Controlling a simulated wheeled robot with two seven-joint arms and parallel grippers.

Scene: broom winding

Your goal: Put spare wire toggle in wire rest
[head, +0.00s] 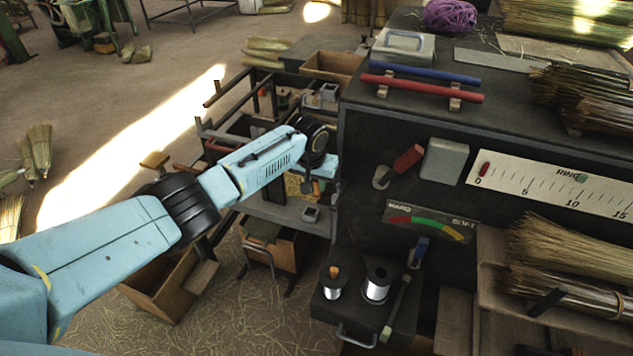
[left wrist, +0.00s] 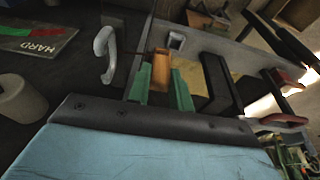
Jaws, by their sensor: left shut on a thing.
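My left gripper (head: 308,186) hangs over the shelf rack, just left of the dark machine cabinet, its fingers mostly hidden in the head view. In the left wrist view its green fingers (left wrist: 160,90) are shut on a small orange-brown wooden piece, seemingly the wire toggle (left wrist: 160,68). The toggle is hard to make out in the head view. A small grey square holder, possibly the wire rest (head: 310,214), sits on the grey shelf below the gripper. It also shows beyond the toggle in the left wrist view (left wrist: 177,41). The toggle appears apart from it. My right gripper is not in view.
The cabinet (head: 365,160) stands close right of the gripper, with a red-handled lever (head: 405,160) and a hardness dial (head: 430,220). Two wire spools (head: 377,284) stand on a lower ledge.

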